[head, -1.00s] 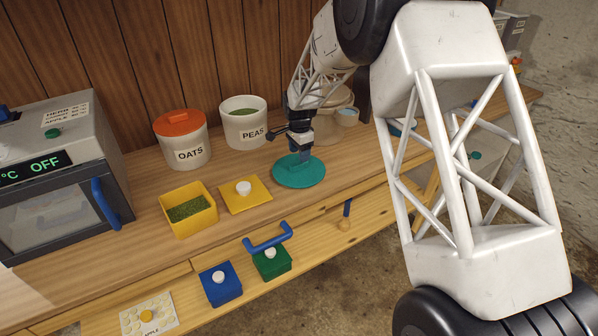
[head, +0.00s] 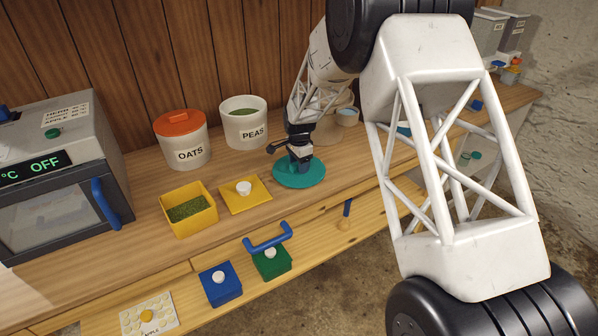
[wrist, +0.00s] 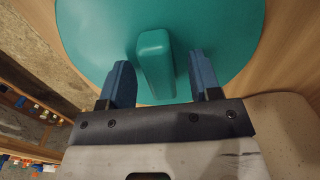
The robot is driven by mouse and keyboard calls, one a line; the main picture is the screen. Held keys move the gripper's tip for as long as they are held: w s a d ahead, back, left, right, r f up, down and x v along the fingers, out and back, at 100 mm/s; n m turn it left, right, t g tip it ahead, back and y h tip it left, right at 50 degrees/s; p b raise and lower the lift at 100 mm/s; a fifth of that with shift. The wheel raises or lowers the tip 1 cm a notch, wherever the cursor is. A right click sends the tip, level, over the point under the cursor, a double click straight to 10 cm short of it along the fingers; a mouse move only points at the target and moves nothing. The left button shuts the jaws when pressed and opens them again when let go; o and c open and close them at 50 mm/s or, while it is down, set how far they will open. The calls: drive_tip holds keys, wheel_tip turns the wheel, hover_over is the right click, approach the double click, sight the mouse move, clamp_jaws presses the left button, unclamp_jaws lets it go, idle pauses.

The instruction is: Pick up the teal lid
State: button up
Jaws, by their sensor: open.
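The teal lid (head: 312,178) lies flat on the wooden counter, in front of the open PEAS jar (head: 245,124). It is a round disc with a raised bar handle, and the wrist view shows that handle (wrist: 155,62) clearly. My gripper (head: 299,165) is over the lid, pointing down. In the wrist view its two blue fingers (wrist: 160,82) are open, one on each side of the handle, with gaps on both sides. In the head view my gripper hides much of the handle.
The OATS jar (head: 182,142) with its orange lid stands at the back. A yellow box (head: 190,222) of green contents and a yellow lid (head: 236,203) lie left of the teal lid. An oven (head: 60,170) stands far left. An open drawer holds blue and green boxes (head: 221,288).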

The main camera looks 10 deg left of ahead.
drive_tip(key=c, duration=1)
drive_tip(key=shift+r, duration=0.1)
drive_tip(key=shift+c, duration=0.2)
drive_tip(key=shift+r, duration=0.9)
drive_tip(key=shift+s+d+r, duration=0.1)
drive_tip(key=shift+s+r, duration=0.15)
drive_tip(key=shift+r, duration=0.55)
drive_tip(key=s+d, duration=0.3)
drive_tip(key=s, duration=0.4)
drive_tip(key=s+d+r, duration=0.1)
drive_tip(key=s+d, duration=0.2)
drive_tip(key=s, duration=0.4)
drive_tip(key=shift+d+r, duration=0.2)
drive_tip(key=shift+d, duration=0.2)
drive_tip(key=shift+w+a, duration=0.1)
drive_tip(key=shift+w, duration=0.1)
